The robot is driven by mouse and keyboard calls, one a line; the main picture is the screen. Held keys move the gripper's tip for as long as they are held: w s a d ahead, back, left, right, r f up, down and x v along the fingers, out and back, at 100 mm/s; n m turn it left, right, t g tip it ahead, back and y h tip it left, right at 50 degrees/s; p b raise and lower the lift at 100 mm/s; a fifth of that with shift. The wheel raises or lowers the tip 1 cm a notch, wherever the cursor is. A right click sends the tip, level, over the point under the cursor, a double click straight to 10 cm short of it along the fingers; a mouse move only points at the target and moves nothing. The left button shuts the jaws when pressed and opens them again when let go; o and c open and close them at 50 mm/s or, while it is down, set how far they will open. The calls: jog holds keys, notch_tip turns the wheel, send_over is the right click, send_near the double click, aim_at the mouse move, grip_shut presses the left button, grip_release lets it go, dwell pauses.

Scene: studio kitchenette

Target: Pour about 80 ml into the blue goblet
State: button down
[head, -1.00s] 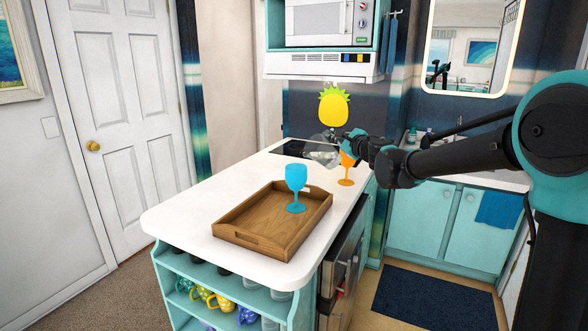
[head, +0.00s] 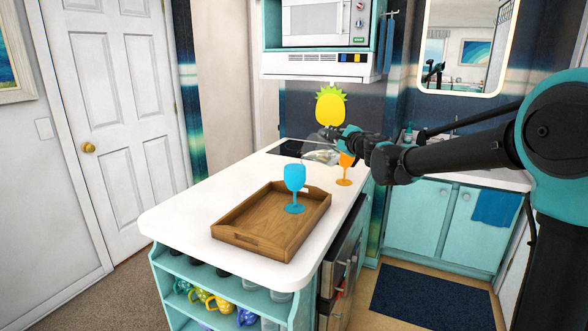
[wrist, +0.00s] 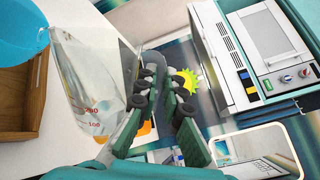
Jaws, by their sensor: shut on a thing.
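The blue goblet (head: 294,178) stands upright on the wooden tray (head: 232,238) on the white counter. Its blue bowl also shows at the top left of the wrist view (wrist: 18,30). My gripper (head: 343,135) is over the far part of the counter, behind and right of the goblet. In the wrist view my gripper (wrist: 160,88) is shut on a clear measuring jug (wrist: 85,75) with red markings, including 100. The jug (head: 322,156) looks tilted and is apart from the goblet in the head view. I cannot make out its liquid level.
An orange goblet (head: 345,168) stands on the counter close to the jug, partly hidden by my arm. A dark hob (head: 287,147) and a yellow pineapple-shaped thing (head: 331,106) are behind. The white counter (head: 185,212) left of the tray is clear.

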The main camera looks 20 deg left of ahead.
jog(key=shift+s+a+n, duration=0.25)
jog(key=shift+a+n, duration=0.05)
jog(key=shift+n, duration=0.2)
dwell(1.1)
jog(key=shift+s+a+r+n, duration=0.2)
jog(key=shift+s+r+n, duration=0.05)
jog(key=shift+n, duration=0.05)
dwell(0.8)
